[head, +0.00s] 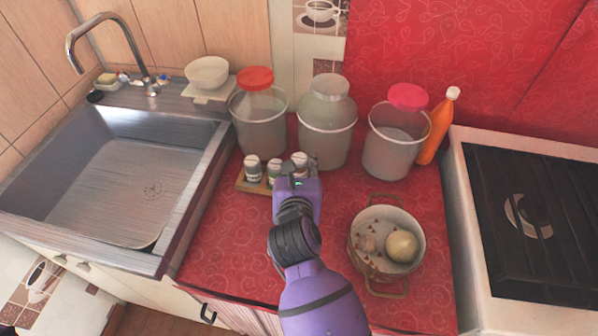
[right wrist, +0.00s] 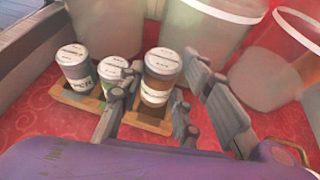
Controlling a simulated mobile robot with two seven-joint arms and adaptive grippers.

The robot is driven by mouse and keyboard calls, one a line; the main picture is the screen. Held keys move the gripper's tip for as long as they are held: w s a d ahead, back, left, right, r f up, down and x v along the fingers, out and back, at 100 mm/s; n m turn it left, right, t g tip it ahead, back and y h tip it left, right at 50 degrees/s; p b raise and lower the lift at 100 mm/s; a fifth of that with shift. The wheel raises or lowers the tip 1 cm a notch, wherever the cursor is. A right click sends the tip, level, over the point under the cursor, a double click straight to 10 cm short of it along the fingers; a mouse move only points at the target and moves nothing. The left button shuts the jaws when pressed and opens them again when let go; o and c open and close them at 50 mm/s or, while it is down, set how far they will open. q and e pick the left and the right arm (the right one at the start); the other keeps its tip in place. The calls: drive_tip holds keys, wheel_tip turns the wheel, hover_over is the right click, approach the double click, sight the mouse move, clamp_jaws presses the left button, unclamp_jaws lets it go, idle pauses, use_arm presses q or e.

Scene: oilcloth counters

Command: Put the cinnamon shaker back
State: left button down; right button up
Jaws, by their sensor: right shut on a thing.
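A small brown shaker with a white lid and a pale label (right wrist: 162,75) stands upright between the fingers of my right gripper (right wrist: 165,95), which is shut on it. Its label is too small to read. It is at the right end of a low wooden rack (right wrist: 77,97); I cannot tell whether its base rests in the rack. Two other white-lidded shakers are in the rack, a left one (right wrist: 75,68) and a middle one (right wrist: 112,70), partly behind a finger. In the head view my right gripper (head: 298,180) covers the rack's right end. My left gripper is out of view.
Three large jars, left (head: 260,120), middle (head: 327,130) and right (head: 393,145), stand behind the rack. An orange bottle (head: 436,130) stands behind. The sink (head: 130,185) is left.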

drive_tip(key=shift+f, duration=0.6)
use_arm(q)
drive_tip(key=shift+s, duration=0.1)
use_arm(e)
drive_tip(key=shift+r, duration=0.1)
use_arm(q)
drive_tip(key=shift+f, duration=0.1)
use_arm(e)
drive_tip(key=shift+f, duration=0.5)
drive_tip(key=o, duration=0.9)
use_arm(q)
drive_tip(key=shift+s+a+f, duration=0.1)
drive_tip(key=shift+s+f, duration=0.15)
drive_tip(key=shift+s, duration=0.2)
use_arm(e)
drive_tip(key=shift+r, duration=0.1)
